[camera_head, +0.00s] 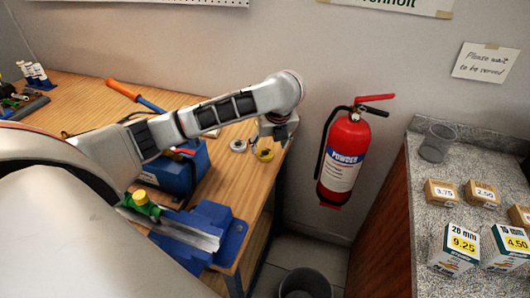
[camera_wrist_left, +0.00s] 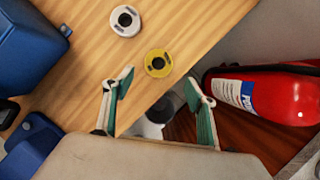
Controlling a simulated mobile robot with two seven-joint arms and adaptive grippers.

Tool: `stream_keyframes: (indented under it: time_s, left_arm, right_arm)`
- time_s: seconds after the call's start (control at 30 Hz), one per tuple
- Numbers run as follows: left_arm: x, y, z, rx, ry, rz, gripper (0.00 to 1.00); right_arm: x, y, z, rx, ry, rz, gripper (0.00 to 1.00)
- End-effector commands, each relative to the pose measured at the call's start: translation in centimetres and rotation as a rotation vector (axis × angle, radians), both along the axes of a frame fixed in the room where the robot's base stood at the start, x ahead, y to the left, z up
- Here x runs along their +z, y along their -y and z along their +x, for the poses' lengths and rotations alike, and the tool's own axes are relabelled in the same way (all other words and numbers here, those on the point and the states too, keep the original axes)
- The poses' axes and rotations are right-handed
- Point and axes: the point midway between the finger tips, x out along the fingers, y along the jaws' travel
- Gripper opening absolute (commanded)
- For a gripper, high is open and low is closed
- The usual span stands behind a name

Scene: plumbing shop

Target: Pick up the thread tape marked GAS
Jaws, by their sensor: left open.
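Two small tape rolls lie flat near the right end of the wooden bench: a white roll (camera_head: 238,146) and a yellow roll (camera_head: 264,155). In the left wrist view are the white roll (camera_wrist_left: 126,20) and the yellow roll (camera_wrist_left: 158,64). Print on both is too small to read, so I cannot make out GAS. My left gripper (camera_head: 276,133) is over the bench end beside the yellow roll. In the left wrist view its fingers (camera_wrist_left: 160,88) are spread and empty, with the yellow roll just beyond their tips. My right gripper is out of view.
A blue toolbox (camera_head: 176,168) and a blue vise (camera_head: 205,235) stand on the bench left of the rolls. A red fire extinguisher (camera_head: 346,155) hangs on the wall right of the bench end. A granite counter (camera_head: 425,190) is at the right.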

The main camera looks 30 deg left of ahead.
Motion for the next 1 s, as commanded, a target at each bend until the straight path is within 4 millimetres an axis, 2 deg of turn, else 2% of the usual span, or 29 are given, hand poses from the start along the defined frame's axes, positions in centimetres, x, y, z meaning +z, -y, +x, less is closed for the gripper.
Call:
stream_keyframes:
  time_s: [0.17, 0.43, 0.77, 0.8, 0.9, 1.0]
  left_arm:
    - [-1.3, -0.4, 0.2, 0.001, -0.002, -0.002, 0.57]
    - [-4.5, -1.8, 1.0, 0.002, -0.001, -0.001, 0.57]
    - [-5.1, -2.0, 1.2, 0.000, 0.001, -0.001, 0.57]
    - [-5.1, -2.0, 1.2, 0.000, 0.001, -0.001, 0.47]
    - [-5.1, -2.0, 1.2, 0.000, 0.001, -0.001, 0.25]
    - [-5.1, -2.0, 1.2, 0.000, 0.001, -0.001, 0.25]
  right_arm:
    - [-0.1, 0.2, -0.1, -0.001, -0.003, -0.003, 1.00]
    - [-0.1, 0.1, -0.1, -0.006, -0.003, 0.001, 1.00]
    - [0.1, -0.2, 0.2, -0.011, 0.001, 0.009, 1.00]
    - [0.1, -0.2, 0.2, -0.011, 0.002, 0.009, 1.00]
    - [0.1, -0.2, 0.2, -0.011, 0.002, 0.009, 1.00]
    - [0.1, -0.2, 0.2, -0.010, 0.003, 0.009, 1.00]
